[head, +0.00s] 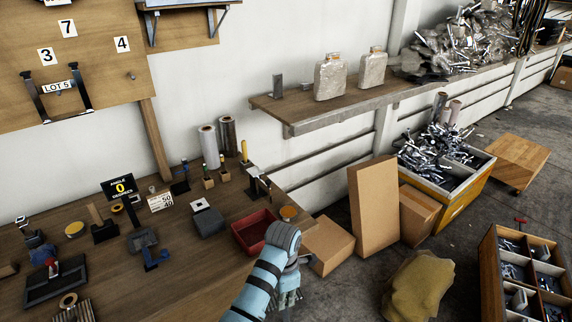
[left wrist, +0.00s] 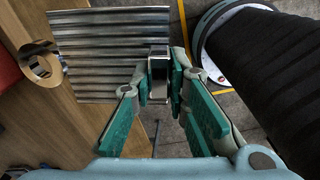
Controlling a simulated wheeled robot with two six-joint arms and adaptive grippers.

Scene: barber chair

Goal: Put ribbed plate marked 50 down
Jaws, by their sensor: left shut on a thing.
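In the left wrist view a grey ribbed metal plate (left wrist: 108,48) shows just beyond my fingers, its ribs running across the picture. My left gripper (left wrist: 162,85) is shut on a narrow metal part at the plate's right side, between the green pads. The marking 50 does not show on the plate's visible face. In the head view my left gripper (head: 286,297) is near the right edge of the wooden bench (head: 190,270), low in the picture. I cannot make out the plate there. A white card reading 50 (head: 161,201) stands on the bench. My right gripper is not in view.
A red bin (head: 243,244) and a round yellowish piece (head: 288,212) are by the bench's right end. A dark block (head: 208,222) and a blue clamp (head: 153,260) stand further left. Cardboard boxes (head: 372,205) stand on the floor.

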